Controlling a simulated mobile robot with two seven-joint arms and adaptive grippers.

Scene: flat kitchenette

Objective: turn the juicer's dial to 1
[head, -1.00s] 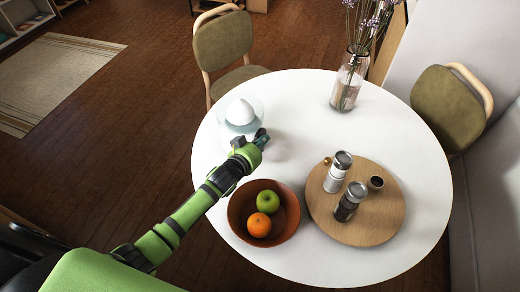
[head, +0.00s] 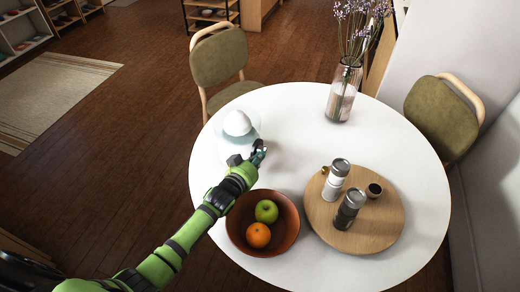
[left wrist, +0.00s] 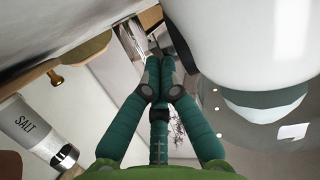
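The white juicer (head: 238,124) with a domed top stands at the table's left rear edge, on or in a clear round part. In the left wrist view its large white body (left wrist: 255,40) fills the upper right. I cannot make out its dial or any number in either view. My left gripper (head: 260,148) is just to the right and near side of the juicer, low over the table. In the left wrist view its teal fingers (left wrist: 160,68) come together at the tips, with nothing seen between them; the juicer is beside them. My right gripper is not in view.
A brown bowl (head: 290,235) with an apple and an orange sits near my left forearm. A round wooden board (head: 375,235) holds shakers; the salt shaker (left wrist: 30,130) shows in the wrist view. A flower vase (head: 342,95) stands at the back. The table's middle (head: 300,140) is clear.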

